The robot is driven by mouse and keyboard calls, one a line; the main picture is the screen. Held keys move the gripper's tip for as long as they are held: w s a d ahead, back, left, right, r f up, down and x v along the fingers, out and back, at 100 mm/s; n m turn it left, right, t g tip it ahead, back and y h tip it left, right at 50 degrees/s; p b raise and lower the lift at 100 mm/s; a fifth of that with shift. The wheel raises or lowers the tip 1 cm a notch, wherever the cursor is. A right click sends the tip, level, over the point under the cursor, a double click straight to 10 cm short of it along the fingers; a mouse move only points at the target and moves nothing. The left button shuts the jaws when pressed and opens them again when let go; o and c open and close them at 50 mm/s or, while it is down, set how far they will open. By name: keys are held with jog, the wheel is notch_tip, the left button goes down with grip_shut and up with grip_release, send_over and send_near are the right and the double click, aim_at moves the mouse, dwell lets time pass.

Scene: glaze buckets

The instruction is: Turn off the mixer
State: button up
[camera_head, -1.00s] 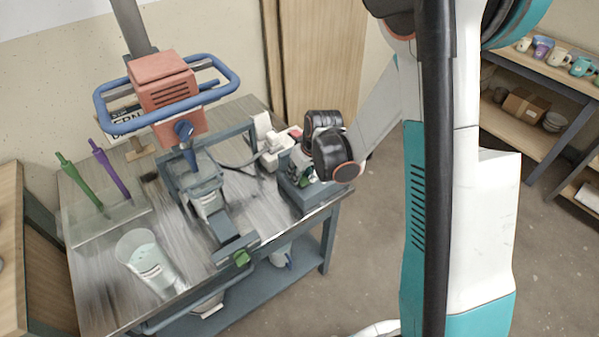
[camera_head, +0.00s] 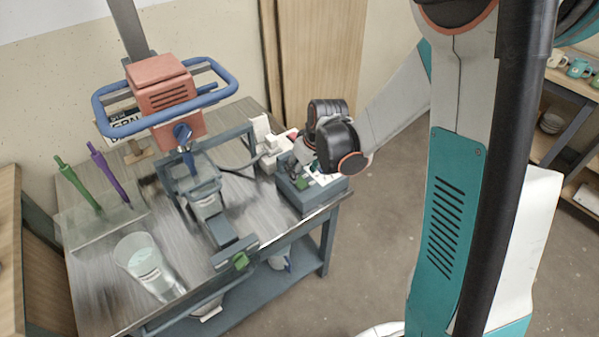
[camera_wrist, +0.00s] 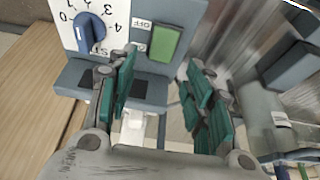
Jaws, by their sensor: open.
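The mixer (camera_head: 162,88) has a red motor head with a blue ring handle, standing over the table. A grey-blue control box (camera_head: 322,197) sits at the table's right edge. In the wrist view its face shows upside down, with a blue dial (camera_wrist: 90,33) on a white numbered plate and a green button (camera_wrist: 165,43) beside small labels, one reading OFF. My gripper (camera_wrist: 160,65) is open and empty, teal fingers apart, with the button just ahead between the fingertips. No contact shows. In the head view my black wrist joints hide most of the gripper and part of the box.
Green (camera_head: 78,187) and purple (camera_head: 108,172) tools stand at the left. A clamp frame (camera_head: 205,190) stands below the mixer. Open floor lies right of the table.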

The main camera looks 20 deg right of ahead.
jog(key=v, duration=0.7)
jog(key=shift+r, duration=0.2)
jog(key=s+r+m+t, duration=0.1)
jog(key=s+r, duration=0.5)
jog(key=s, duration=0.3)
jog(key=s+a+r+m+t+h, duration=0.1)
jog(key=s+r, duration=0.4)
jog(key=s, duration=0.5)
jog(key=shift+r+m+t, duration=0.4)
jog(key=shift+m+t, duration=0.2)
jog(key=shift+m, duration=0.2)
jog(key=shift+s+a, duration=0.1)
jog(key=shift+c, duration=0.3)
